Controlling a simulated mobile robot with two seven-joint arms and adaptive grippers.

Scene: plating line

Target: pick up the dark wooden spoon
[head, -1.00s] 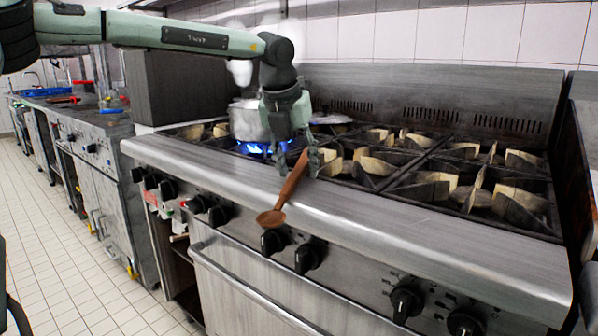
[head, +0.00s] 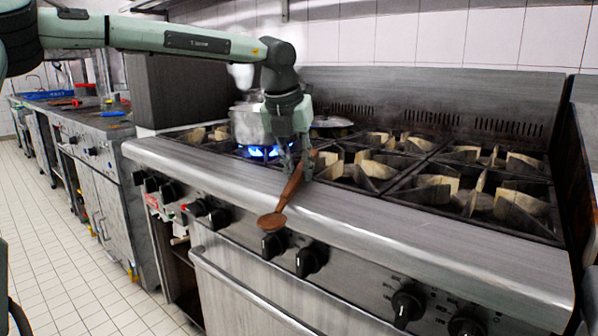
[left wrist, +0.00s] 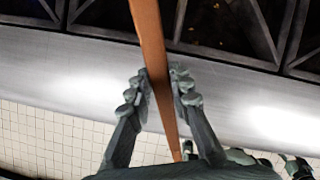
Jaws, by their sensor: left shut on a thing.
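The dark wooden spoon (head: 271,220) is reddish brown. In the head view it slants from the stove's burner area down over the front ledge, its bowl at the lower left end. My left gripper (head: 297,176) is shut on the spoon's handle, above the stove's front ledge. In the left wrist view the handle (left wrist: 153,50) runs between the two fingers of the left gripper (left wrist: 158,92). The spoon's bowl is hidden in that view. I do not see my right gripper.
The stove (head: 400,235) has black grates over several burners. A metal pot (head: 247,122) stands over a lit blue flame just behind the left gripper. A lid-like round item (head: 331,122) lies right of it. Counters run along the left, beside open tiled floor.

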